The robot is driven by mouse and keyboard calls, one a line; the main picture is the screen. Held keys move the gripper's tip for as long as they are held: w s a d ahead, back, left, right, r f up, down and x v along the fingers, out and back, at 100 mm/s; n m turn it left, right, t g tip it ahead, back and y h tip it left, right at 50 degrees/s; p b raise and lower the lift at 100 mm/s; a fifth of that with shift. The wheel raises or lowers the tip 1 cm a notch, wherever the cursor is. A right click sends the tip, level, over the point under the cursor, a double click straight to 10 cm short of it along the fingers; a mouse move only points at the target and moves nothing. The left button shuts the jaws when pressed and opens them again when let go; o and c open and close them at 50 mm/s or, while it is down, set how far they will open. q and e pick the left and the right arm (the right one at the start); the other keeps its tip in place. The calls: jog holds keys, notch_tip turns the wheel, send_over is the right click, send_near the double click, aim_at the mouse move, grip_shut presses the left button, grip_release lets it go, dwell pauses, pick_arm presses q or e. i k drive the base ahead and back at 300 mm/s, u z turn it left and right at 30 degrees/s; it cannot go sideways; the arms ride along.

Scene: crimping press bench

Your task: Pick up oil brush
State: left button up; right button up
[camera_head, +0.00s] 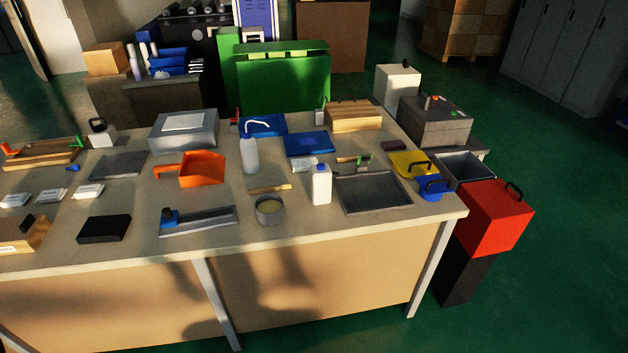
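A slim tan wooden-handled tool (270,189), which looks like the oil brush, lies flat on the bench (310,233) just behind a round grey tin (269,210) with a yellowish inside. Its bristles are too small to make out. Another small tool with a brown handle and a green part (354,159) lies farther back to the right, and I cannot tell for certain which of the two is the oil brush. Neither of my grippers is in view, and nothing touches these tools.
A white squeeze bottle (250,155) and a white jug (320,186) stand on either side of the slim tool. An orange dustpan-like tray (203,169) lies left, a grey tray (374,194) right. A grey tool with a blue knob (197,221) lies at the front.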

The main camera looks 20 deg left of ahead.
aim_at(267, 190)
jog(key=u, duration=0.1)
jog(key=i, duration=0.85)
jog(key=u, duration=0.6)
